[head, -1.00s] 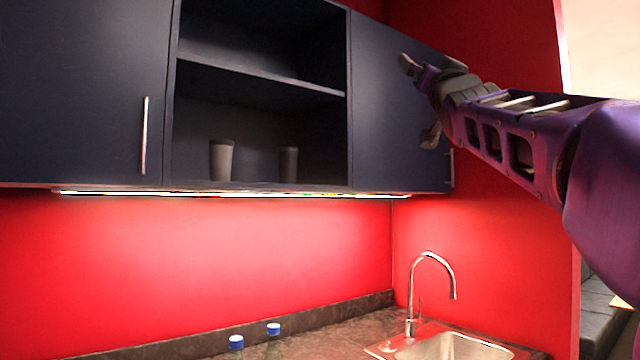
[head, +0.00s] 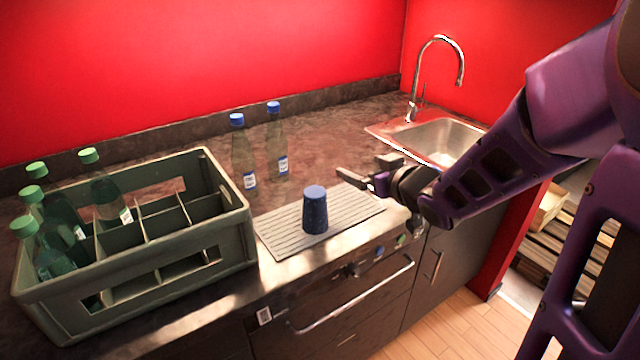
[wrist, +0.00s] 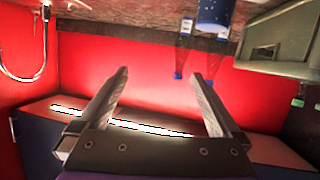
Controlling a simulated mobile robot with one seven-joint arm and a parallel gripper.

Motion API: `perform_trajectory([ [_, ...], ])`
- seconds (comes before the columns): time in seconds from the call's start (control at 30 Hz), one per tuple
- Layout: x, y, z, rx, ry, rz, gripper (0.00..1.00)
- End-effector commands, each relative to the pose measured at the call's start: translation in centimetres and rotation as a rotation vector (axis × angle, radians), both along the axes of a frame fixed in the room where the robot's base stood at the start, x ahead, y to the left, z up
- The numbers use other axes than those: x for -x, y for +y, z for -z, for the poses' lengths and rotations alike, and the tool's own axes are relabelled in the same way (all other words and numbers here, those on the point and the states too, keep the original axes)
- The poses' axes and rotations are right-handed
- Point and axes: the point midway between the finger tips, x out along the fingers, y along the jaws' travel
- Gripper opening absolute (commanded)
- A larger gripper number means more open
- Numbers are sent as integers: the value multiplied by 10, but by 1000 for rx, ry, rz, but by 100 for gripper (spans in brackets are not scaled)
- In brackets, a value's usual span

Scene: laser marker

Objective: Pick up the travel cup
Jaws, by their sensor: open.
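The travel cup (head: 314,212), dark blue and speckled, stands on a ribbed mat (head: 358,211) on the counter, its narrower end up. My gripper (head: 359,166) is open and empty, above and to the right of the cup, apart from it, with its fingers pointing left. In the wrist view, which looks upside down, the cup (wrist: 213,17) shows at the top edge, partly cut off. It is not between the fingers of my gripper (wrist: 160,80).
A green crate (head: 165,258) with several green-capped bottles stands left of the mat. Two blue-capped bottles (head: 243,158) (head: 277,150) stand behind the cup. A sink (head: 440,137) with a tall faucet (head: 412,95) is at the back right. The counter between bottles and sink is clear.

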Motion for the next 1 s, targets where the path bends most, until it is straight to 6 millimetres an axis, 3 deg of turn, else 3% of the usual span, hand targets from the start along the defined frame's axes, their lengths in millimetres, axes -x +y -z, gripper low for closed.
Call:
perform_trajectory([
  [0.1,38,15,31,-10,63,-63,100],
  [0.2,60,26,45,-17,90,-106,100],
  [0.37,74,36,54,-24,107,-138,100],
  [0.57,59,48,62,-27,109,-143,100],
  [1.0,-9,93,97,-25,108,-141,100],
])
